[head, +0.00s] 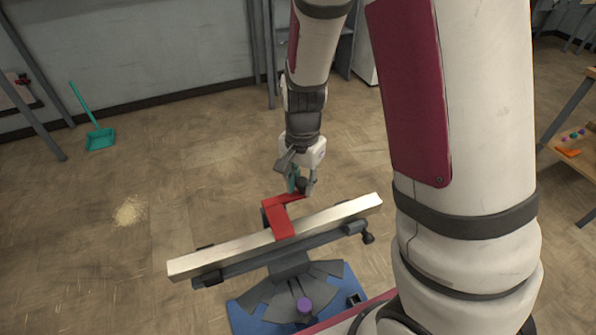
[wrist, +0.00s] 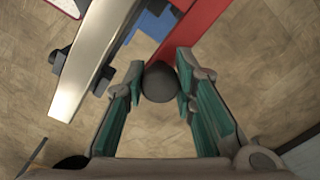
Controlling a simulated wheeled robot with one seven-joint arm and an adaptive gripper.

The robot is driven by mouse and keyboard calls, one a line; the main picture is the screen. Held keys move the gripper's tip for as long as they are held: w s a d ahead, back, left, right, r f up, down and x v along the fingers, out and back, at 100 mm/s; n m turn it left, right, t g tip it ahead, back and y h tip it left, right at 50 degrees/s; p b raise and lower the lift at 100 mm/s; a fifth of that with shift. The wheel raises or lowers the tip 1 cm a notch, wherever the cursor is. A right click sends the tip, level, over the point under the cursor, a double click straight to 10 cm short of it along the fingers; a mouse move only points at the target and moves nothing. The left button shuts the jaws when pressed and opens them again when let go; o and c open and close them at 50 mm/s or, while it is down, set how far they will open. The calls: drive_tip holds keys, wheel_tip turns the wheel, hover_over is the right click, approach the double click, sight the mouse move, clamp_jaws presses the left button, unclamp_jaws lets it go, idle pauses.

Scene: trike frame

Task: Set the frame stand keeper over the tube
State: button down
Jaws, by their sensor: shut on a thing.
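The red frame stand keeper (head: 281,222) is a bent flat bar. In the head view, one part of it crosses over the pale square tube (head: 220,255), and its other part reaches to my gripper (head: 302,187). I cannot tell whether the keeper rests on the tube. In the wrist view, my gripper (wrist: 160,85) is shut on the keeper's round dark knob (wrist: 160,82), with the red bar (wrist: 190,30) beyond it. The tube (wrist: 88,65) shows to the left there. The tube lies along the grey stand (head: 290,262).
The stand has a blue base (head: 245,317), a purple knob (head: 304,305) and a dark side knob (head: 368,238). A teal dustpan (head: 100,138) and a pile of shavings (head: 130,211) are on the floor at left. A workbench (head: 575,135) stands at right.

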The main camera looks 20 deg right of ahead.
drive_tip(key=shift+s, duration=0.25)
drive_tip(key=c, duration=1.3)
unclamp_jaws()
drive_tip(key=shift+w+r, duration=0.1)
drive_tip(key=shift+r, duration=5.9)
